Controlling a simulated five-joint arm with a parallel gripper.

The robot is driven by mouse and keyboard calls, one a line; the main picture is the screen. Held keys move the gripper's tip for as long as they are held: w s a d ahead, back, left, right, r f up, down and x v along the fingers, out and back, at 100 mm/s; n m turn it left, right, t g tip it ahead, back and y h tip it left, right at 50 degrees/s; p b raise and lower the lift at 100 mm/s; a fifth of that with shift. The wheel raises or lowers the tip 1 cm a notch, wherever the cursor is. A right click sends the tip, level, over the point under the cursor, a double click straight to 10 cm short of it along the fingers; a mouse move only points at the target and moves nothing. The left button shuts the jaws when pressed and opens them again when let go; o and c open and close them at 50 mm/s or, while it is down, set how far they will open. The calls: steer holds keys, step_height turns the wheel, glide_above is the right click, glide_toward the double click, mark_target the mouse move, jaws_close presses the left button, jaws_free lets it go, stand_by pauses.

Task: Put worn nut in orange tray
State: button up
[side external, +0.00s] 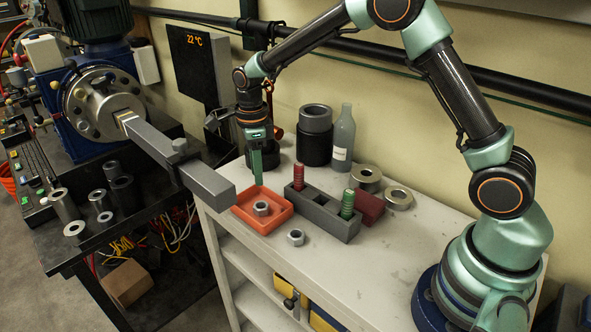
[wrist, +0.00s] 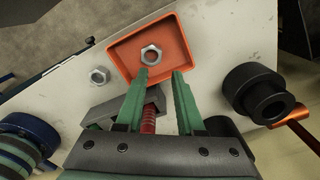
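The orange tray (side external: 244,207) sits on the pale bench top near its left edge; it also shows in the wrist view (wrist: 122,51). One grey hex nut (side external: 261,209) lies flat inside the tray, seen too in the wrist view (wrist: 151,55). A second grey hex nut (side external: 296,237) lies on the bench in front of the tray, also in the wrist view (wrist: 98,75). I cannot tell from its look which nut is worn. My gripper (wrist: 161,73) is open and empty, fingers pointing down above the tray's back side (side external: 257,181).
A grey block (side external: 322,214) holding a red bolt (side external: 298,177) and a green bolt (side external: 347,203) stands right of the tray. A bottle (side external: 343,142) and black cylinder (side external: 314,148) stand behind. A long grey bar (side external: 160,150) reaches in from the left.

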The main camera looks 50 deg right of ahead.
steer(key=s+d+r+n+t, duration=0.1)
steer(key=s+r+n, duration=0.35)
steer(key=r, duration=0.25)
steer(key=s+d+r+n+t, duration=0.2)
steer(key=s+r+n, duration=0.1)
steer(key=r+n, duration=0.35)
steer(key=s+d+r+n+t, duration=0.2)
steer(key=s+n, duration=0.9)
steer(key=n, duration=0.2)
steer(key=shift+s+t, duration=0.3)
steer(key=shift+s, duration=0.1)
steer(key=shift+d+r, duration=0.1)
steer(key=shift+r, duration=0.05)
